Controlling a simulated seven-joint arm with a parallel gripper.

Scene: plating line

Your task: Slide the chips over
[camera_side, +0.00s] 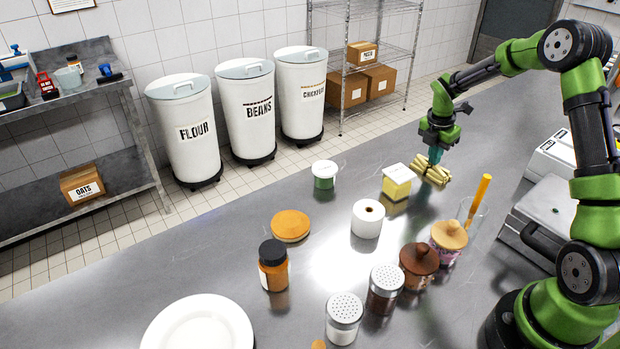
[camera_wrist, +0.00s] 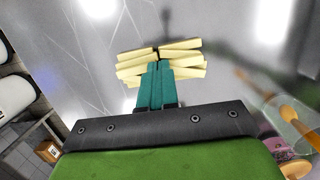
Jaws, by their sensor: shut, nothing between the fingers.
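The chips (camera_side: 432,170) are a small stack of pale yellow sticks on the steel table, right of centre in the side view. In the wrist view the chips (camera_wrist: 160,62) lie crosswise just beyond my fingertips. My gripper (camera_side: 435,156) points down at the stack from above. Its teal fingers (camera_wrist: 158,72) are shut together with nothing between them. The tips are at the near side of the chips and overlap them in the picture; I cannot tell whether they touch.
A yellow block with a white top (camera_side: 397,182) stands close left of the chips. A white roll (camera_side: 367,219), a green-filled jar (camera_side: 324,175) and a glass with an orange stick (camera_side: 476,205) are nearby. A white plate (camera_side: 198,325) lies at the front left. The table behind the chips is clear.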

